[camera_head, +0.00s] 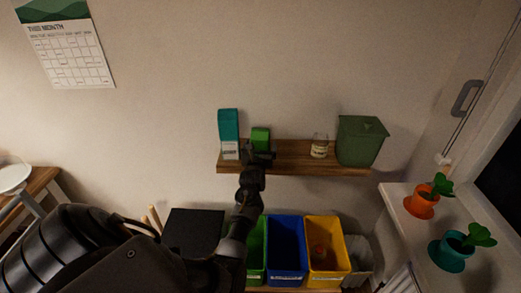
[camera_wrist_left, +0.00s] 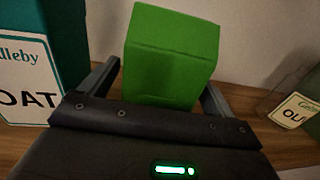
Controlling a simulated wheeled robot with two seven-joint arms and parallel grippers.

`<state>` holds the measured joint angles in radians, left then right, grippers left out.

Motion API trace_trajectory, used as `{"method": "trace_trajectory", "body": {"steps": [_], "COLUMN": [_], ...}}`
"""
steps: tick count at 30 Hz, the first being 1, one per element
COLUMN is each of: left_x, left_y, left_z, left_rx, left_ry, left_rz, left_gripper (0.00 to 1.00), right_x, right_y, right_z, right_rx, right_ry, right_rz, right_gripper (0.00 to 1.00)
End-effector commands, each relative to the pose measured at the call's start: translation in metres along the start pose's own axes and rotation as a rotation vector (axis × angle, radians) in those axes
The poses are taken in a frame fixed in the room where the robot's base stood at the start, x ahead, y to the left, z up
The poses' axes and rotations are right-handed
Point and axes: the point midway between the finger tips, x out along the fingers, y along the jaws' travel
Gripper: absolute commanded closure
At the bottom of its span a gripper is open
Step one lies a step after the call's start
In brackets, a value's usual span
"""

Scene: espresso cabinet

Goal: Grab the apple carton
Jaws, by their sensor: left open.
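A green carton (camera_head: 260,135), which I take to be the apple carton, stands on the wooden wall shelf. In the left wrist view the green carton (camera_wrist_left: 171,55) fills the upper middle, and no label shows on the faces in sight. My left gripper (camera_head: 259,152) is at the carton in the head view. In the left wrist view the open fingers of my left gripper (camera_wrist_left: 160,85) reach up on either side of the carton's lower part. I cannot tell whether either finger touches it. The carton's base is hidden behind the gripper body. My right gripper is not in view.
A teal and white carton (camera_head: 229,133) stands close on the left on the shelf (camera_head: 290,160). A labelled jar (camera_head: 320,146) and a dark green bin (camera_head: 361,140) stand to the right. Blue (camera_head: 287,250) and yellow (camera_head: 326,250) bins stand below.

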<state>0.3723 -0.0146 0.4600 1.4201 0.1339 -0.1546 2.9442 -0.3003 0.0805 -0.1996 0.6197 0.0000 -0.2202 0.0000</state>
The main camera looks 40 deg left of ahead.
Motion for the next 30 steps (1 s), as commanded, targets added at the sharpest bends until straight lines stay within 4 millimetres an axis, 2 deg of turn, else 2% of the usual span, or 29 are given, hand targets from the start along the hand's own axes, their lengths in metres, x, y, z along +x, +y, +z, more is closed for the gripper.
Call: {"method": "trace_trajectory", "body": {"steps": [3, 11, 22, 30], "left_x": [0.0096, 0.0108, 0.0105, 0.0108], "left_y": [0.0002, 0.0001, 0.0, -0.0002], "left_z": [-0.0017, -0.0003, -0.0004, 0.0035], "left_rx": [0.0, -0.001, 0.0, -0.001], "left_ry": [0.0, 0.001, 0.001, -0.002], "left_rz": [0.001, 0.001, 0.0, 0.001], "left_gripper": [0.11, 0.12, 0.6, 0.6], "right_x": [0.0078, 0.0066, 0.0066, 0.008], "right_y": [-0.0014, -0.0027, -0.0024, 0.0], "right_z": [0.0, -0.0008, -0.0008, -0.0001], "right_rx": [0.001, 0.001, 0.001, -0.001], "right_ry": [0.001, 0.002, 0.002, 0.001], "right_rz": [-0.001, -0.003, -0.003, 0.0], "right_gripper": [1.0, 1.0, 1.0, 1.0]}}
